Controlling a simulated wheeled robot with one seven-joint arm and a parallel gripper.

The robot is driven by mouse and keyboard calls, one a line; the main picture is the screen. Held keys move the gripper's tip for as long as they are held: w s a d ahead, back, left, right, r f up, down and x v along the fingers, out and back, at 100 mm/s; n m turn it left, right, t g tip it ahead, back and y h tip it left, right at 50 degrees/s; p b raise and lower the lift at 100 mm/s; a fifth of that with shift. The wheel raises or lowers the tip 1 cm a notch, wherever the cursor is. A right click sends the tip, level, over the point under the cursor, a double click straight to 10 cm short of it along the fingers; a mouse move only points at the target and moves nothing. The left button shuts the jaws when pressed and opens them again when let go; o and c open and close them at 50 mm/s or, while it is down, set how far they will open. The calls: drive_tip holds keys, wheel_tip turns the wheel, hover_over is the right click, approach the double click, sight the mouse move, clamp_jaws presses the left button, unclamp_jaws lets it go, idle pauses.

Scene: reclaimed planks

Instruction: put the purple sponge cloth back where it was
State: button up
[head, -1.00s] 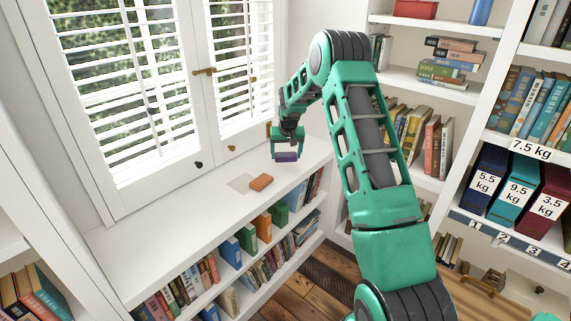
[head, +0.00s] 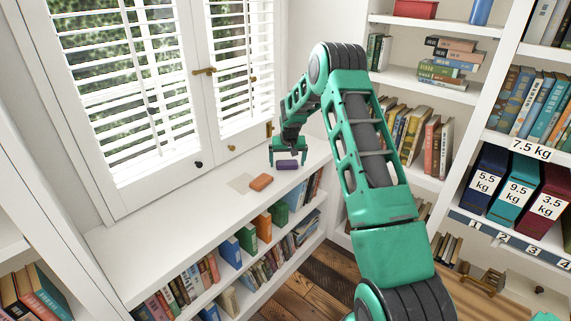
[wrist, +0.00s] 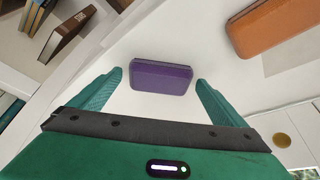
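The purple sponge cloth (head: 287,164) lies on the white shelf top below the window, to the right of an orange block. In the wrist view the purple sponge cloth (wrist: 162,77) sits between and beyond the two green fingertips, with clear gaps on both sides. My gripper (head: 289,163) is open, above and around the cloth, not touching it as far as I can see. In the wrist view my gripper (wrist: 160,82) shows its fingers spread wide and empty.
The orange block (head: 261,182) lies on the shelf top beside a pale grey patch (head: 240,182). Window shutters (head: 130,90) stand behind. Books (head: 240,270) fill the shelves below. The shelf top to the left is clear.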

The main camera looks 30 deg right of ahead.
drive_tip(key=shift+r, duration=0.15)
drive_tip(key=v, duration=1.2)
drive_tip(key=s+r+g, duration=0.1)
drive_tip(key=s+r, duration=0.8)
drive_tip(key=s, duration=0.5)
drive_tip(key=s+a+r+g, duration=0.1)
drive_tip(key=s+a, duration=0.2)
drive_tip(key=s, duration=1)
drive_tip(key=s+a+m+g+y, duration=0.1)
drive_tip(key=s+a, duration=0.2)
drive_tip(key=s, duration=1.1)
drive_tip(key=s+a+r+g+y, duration=0.1)
drive_tip(key=s+a, duration=0.3)
drive_tip(key=s, duration=0.9)
drive_tip(key=shift+s+r, duration=0.25)
drive_tip(key=shift+r, duration=0.1)
drive_tip(key=shift+d, duration=0.1)
